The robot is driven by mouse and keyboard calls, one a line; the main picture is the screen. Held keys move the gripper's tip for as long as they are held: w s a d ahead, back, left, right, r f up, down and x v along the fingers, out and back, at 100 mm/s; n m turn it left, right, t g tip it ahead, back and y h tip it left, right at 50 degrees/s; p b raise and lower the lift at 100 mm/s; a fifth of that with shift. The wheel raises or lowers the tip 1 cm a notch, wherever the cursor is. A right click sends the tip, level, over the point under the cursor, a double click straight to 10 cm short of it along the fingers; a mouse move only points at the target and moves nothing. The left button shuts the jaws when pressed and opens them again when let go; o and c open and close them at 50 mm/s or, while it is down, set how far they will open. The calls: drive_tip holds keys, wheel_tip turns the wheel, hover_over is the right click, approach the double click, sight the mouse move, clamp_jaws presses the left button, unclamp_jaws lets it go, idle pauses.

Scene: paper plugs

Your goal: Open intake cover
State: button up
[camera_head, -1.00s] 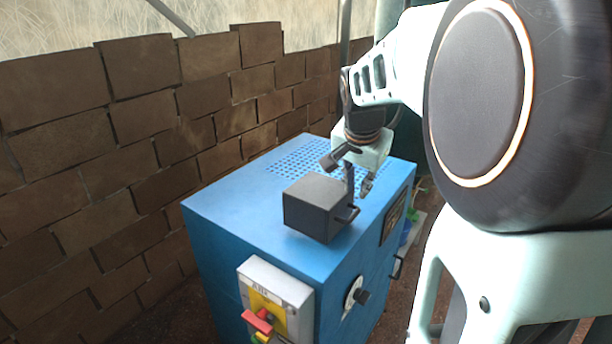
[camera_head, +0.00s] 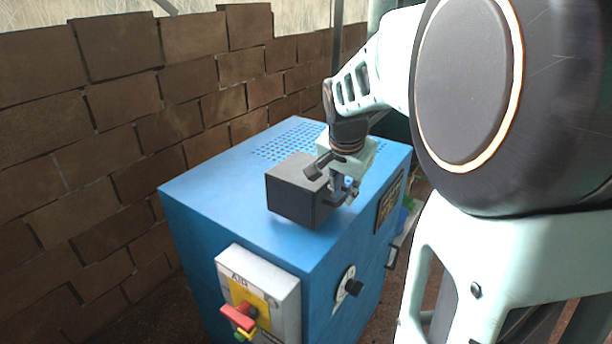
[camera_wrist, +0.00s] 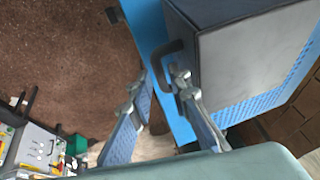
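The intake cover is a dark grey box (camera_head: 290,196) on top of the blue machine (camera_head: 210,205). It looks closed, sitting flat on the top. In the wrist view the cover (camera_wrist: 250,55) fills the upper right, with its dark bar handle (camera_wrist: 161,50) on the side facing my gripper. My gripper (camera_wrist: 160,80) is open, its two fingers apart with the lower end of the handle about between the tips; I cannot tell whether they touch it. In the head view my gripper (camera_head: 347,190) is right beside the cover's handle side and partly hides the handle.
A control box (camera_head: 258,290) with a red and yellow switch is on the machine's front. A dark knob (camera_head: 354,287) is on the side. A brick wall (camera_head: 100,150) stands behind and left. The wrist view shows brown floor (camera_wrist: 60,50) and a control panel (camera_wrist: 35,145).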

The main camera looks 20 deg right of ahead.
drive_tip(key=shift+w+f, duration=0.15)
drive_tip(key=shift+f, duration=0.2)
clamp_jaws()
drive_tip(key=shift+r, duration=0.1)
